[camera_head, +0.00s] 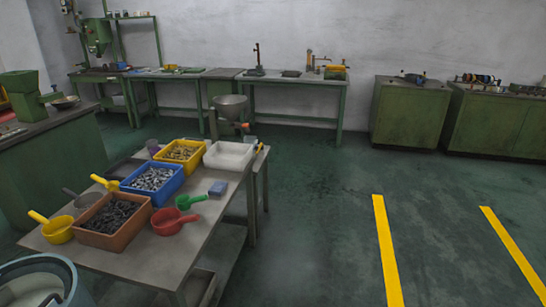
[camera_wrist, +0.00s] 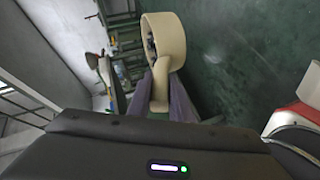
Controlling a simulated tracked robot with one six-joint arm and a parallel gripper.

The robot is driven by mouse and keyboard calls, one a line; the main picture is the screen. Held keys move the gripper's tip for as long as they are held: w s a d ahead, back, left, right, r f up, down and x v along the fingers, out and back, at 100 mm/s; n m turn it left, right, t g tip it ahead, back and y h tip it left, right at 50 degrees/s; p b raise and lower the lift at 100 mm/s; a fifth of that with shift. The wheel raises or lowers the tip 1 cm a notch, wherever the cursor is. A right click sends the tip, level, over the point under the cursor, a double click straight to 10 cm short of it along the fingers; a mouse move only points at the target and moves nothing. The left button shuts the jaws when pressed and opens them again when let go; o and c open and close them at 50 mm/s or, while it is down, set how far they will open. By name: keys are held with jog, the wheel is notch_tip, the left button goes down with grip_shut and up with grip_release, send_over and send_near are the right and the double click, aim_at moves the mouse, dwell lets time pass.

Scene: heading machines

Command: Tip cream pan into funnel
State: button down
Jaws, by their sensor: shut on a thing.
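In the wrist view the cream pan (camera_wrist: 176,32) is ahead of my gripper (camera_wrist: 161,97), and its handle is clamped between the two greyish fingers. The pan looks turned on its side in this rotated view. Some dark bits show at its left inside wall, but I cannot tell whether they are its load. A grey metal funnel (camera_head: 229,105) stands in the head view behind the table's far end, with an orange part beside it. My gripper and the cream pan are not in the head view. I cannot make out the funnel surely in the wrist view.
The table (camera_head: 200,237) holds an orange bin (camera_head: 112,240), a blue bin (camera_head: 153,196), a yellow bin (camera_head: 181,166), a white tray (camera_head: 228,168) and several coloured scoops. Green benches line the back wall. The floor at right is clear, with yellow lines.

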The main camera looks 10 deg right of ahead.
jog(key=w+a+r+n+g+y, duration=0.1)
jog(key=w+a+r+n+y, duration=0.2)
jog(key=w+a+r, duration=0.5)
jog(key=w+a+r+n+g+y, duration=0.1)
jog(key=w+a+r+n+y, duration=0.2)
jog(key=w+r, duration=0.45)
jog(key=w+a+r+n+g+y, duration=0.1)
jog(key=w+a+r, duration=0.3)
jog(key=a, duration=0.6)
jog(key=w+a+r+n+g+y, duration=0.2)
jog(key=a+r, duration=0.4)
jog(key=a, duration=0.3)
jog(key=shift+w+a+r+n+g+y, duration=0.25)
jog(key=shift+w+a+g+y, duration=0.2)
jog(key=shift+w, duration=0.65)
jog(key=shift+d, duration=0.15)
